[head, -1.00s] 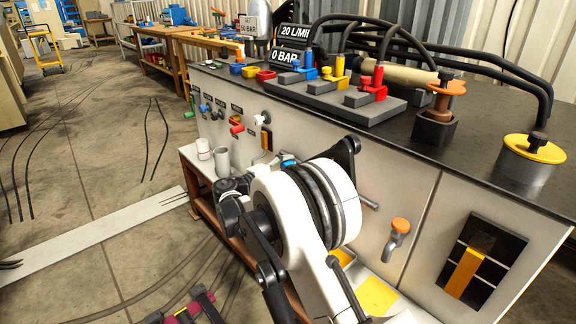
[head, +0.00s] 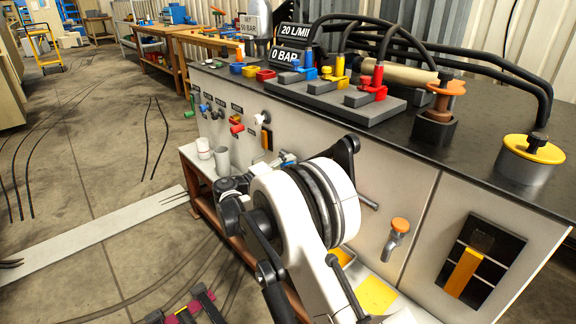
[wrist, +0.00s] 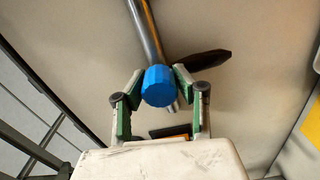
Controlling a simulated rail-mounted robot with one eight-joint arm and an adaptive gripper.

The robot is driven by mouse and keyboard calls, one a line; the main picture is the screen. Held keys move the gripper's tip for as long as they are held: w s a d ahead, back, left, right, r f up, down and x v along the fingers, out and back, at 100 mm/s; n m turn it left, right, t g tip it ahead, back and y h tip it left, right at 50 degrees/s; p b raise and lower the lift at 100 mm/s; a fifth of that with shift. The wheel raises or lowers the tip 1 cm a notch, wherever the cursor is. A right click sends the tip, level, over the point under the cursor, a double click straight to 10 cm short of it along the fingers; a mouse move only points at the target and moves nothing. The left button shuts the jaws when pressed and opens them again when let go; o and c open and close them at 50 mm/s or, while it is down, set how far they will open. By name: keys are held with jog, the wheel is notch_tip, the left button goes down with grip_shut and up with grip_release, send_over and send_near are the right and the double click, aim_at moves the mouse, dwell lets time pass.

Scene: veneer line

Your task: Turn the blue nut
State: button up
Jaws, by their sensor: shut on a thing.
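The blue nut (wrist: 159,86) sits on a grey metal pipe (wrist: 146,32) in the wrist view. My gripper (wrist: 157,84) is shut on it, one green-padded finger on each side. The nut's faceted outer face is towards the camera, and part of the pipe shows below it. In the head view my white arm stands in front of the bench, and the gripper (head: 287,159) is mostly hidden behind it. Only a small bluish patch shows there.
A dark handle (wrist: 203,61) lies close to the right finger in the wrist view. The bench front carries a tap with an orange knob (head: 400,225) and several small coloured knobs. A white cup (head: 203,148) and a grey cylinder (head: 222,160) stand on the low ledge left of the gripper.

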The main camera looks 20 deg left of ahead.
jog(key=o, duration=1.2)
jog(key=shift+s+a, duration=0.1)
jog(key=v, duration=1.1)
jog(key=shift+s+a, duration=0.1)
jog(key=shift+s, duration=0.3)
